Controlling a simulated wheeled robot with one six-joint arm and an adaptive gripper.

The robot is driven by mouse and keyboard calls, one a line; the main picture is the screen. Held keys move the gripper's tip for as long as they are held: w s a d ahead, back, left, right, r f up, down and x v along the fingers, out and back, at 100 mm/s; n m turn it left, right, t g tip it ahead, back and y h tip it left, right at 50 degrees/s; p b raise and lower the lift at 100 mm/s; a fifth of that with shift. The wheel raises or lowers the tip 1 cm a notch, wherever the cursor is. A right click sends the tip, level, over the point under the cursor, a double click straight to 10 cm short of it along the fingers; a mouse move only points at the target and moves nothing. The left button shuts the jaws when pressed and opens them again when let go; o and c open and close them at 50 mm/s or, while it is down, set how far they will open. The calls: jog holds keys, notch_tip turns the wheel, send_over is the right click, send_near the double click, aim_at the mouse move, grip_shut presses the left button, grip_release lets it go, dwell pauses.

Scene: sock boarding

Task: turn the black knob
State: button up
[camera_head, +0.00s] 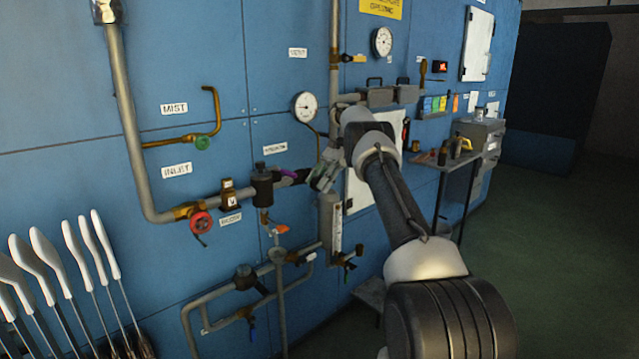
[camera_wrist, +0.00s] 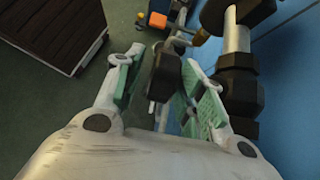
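My gripper (camera_head: 322,177) is at the blue panel, at the right end of the horizontal pipe run. In the wrist view, its two green-padded fingers stand apart (camera_wrist: 160,78). A dark, blocky part, perhaps the black knob (camera_wrist: 166,72), shows between or just beyond them. A gap shows on its left; contact on the right cannot be told. In the head view, a black part (camera_head: 301,176) sits just left of the fingers, partly hidden by them. A black-topped regulator (camera_head: 262,184) is farther left on the pipe. Which black part is the knob is unclear.
Black pipe fittings (camera_wrist: 240,90) run close beside the right finger. A red handwheel (camera_head: 201,222) and a round gauge (camera_head: 305,107) are on the panel. A side table (camera_head: 440,163) stands at the right. White sock forms (camera_head: 84,250) stand at lower left. Floor is open at right.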

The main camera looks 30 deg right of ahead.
jog(key=shift+r, duration=0.1)
jog(key=h, duration=0.2)
jog(key=t+h, duration=0.1)
jog(key=shift+a+r, duration=0.2)
jog(key=shift+a, duration=0.05)
jog(key=h, duration=0.2)
jog(key=t+h, duration=0.1)
jog(key=h, duration=0.2)
jog(key=shift+s+a+h, duration=0.15)
jog(key=shift+a+h, duration=0.05)
jog(key=shift+h, duration=0.1)
notch_tip(320, 180, up, 8)
jog(key=shift+d+f, duration=0.1)
jog(key=shift+f, duration=0.1)
jog(key=s+a+r+n+t, duration=0.1)
jog(key=s+a+r+n, duration=0.1)
jog(key=s+r, duration=0.4)
jog(key=s+a+r+n+t, duration=0.1)
jog(key=s+a+r+n, duration=0.2)
jog(key=s, duration=1.1)
notch_tip(320, 180, up, 4)
jog(key=shift+s+a+f+n, duration=0.1)
jog(key=shift+s+a+n, duration=0.2)
jog(key=shift+n, duration=0.7)
jog(key=shift+o, duration=0.4)
jog(key=shift+w, duration=0.1)
